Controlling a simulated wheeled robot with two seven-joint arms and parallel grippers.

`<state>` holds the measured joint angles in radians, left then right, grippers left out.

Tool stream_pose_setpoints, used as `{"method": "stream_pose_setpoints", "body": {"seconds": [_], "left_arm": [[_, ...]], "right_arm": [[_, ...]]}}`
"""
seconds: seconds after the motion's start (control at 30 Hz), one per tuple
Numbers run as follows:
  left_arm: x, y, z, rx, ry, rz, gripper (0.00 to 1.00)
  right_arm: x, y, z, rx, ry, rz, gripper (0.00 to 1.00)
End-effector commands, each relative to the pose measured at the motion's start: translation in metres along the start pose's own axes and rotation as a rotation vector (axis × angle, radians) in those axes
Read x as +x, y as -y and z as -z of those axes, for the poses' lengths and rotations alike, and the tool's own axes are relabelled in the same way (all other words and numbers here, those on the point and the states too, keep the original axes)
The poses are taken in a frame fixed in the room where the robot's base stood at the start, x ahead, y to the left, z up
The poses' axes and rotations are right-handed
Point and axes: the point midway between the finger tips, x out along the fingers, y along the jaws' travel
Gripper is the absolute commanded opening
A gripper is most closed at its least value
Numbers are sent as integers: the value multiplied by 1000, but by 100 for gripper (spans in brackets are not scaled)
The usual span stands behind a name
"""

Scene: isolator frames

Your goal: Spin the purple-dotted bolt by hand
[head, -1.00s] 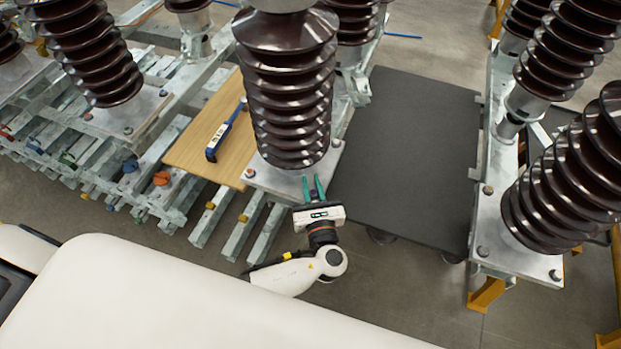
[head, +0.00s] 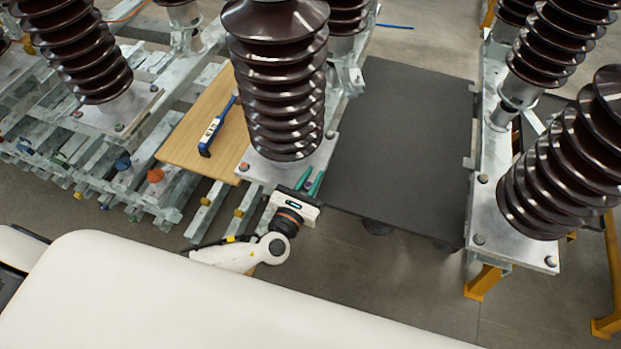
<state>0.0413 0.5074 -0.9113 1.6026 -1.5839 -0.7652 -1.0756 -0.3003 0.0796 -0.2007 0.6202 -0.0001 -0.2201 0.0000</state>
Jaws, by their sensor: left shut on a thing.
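My left gripper (head: 310,180), with green fingers, is at the front right corner of the metal base plate (head: 262,176) under the middle brown ribbed insulator (head: 280,95). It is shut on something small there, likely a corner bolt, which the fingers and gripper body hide. No purple dot can be made out. A reddish bolt (head: 244,166) shows at the plate's front left corner and another bolt (head: 331,134) at its right back edge. My right gripper is not in view.
A blue and white tool (head: 212,133) lies on a wooden board (head: 190,150) left of the insulator. A dark grey platform (head: 405,150) is to the right. More ribbed insulators (head: 570,165) stand on the right frame. Bare floor (head: 400,280) lies in front.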

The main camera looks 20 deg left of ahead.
Motion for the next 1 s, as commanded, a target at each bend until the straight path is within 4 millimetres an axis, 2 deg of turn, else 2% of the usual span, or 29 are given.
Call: {"method": "stream_pose_setpoints", "body": {"seconds": [0.47, 0.5, 0.6, 0.63, 0.87, 1.0], "left_arm": [[2, 1, 4, 0, -9, -11, 0], [2, 1, 4, 0, -9, -11, 22], [2, 1, 3, 0, -7, -11, 38], [2, 1, 3, 0, -7, -12, 41], [1, 0, 1, 0, -3, -13, 41], [-7, 0, 0, 0, -2, -14, 41]], "right_arm": [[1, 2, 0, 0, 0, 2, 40], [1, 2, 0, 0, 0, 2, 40], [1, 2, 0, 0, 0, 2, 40], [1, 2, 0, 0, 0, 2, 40], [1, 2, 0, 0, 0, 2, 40], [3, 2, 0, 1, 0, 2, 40]]}}
